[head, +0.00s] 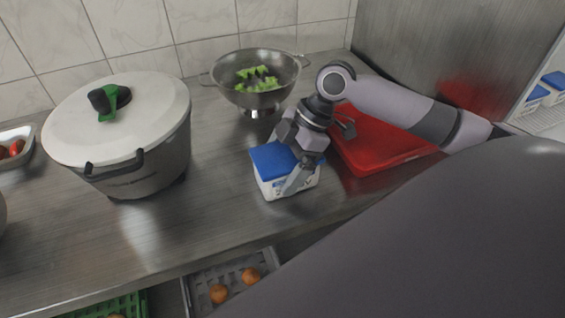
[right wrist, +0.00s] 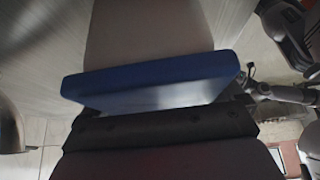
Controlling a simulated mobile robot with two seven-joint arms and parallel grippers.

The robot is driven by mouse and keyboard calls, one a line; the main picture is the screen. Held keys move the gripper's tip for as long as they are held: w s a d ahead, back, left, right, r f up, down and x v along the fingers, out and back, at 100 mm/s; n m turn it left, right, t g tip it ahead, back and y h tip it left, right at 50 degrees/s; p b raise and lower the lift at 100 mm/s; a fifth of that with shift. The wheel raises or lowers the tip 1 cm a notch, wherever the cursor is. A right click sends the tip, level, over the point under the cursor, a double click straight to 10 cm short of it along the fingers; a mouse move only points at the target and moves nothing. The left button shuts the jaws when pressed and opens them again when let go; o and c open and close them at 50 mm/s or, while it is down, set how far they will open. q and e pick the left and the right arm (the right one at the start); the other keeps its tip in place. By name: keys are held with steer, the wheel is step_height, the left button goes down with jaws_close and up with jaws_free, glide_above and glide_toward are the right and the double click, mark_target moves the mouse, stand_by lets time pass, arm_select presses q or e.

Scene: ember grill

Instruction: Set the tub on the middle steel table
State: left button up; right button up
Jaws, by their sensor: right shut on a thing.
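The tub (head: 270,184) is white with a blue lid (head: 270,158). In the head view it is at the steel table (head: 215,215), upright, near the middle; I cannot tell whether its base touches the top. My right gripper (head: 296,178) reaches down over the tub and is shut on it, with a finger along its front right side. In the right wrist view the blue lid (right wrist: 150,82) fills the middle, close to the camera. The tub's far side is hidden. My left gripper is not in view.
A large lidded pot (head: 140,170) stands on the left. A steel colander (head: 262,97) with green leaves is behind the tub. A red tray (head: 372,150) lies right of it. Crates, one with onions (head: 219,293), are below the front edge. The table in front of the tub is clear.

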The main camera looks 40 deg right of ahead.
steer(key=o, duration=1.1)
steer(key=v, duration=1.2)
steer(key=shift+r, duration=0.1)
steer(key=shift+s, duration=0.1)
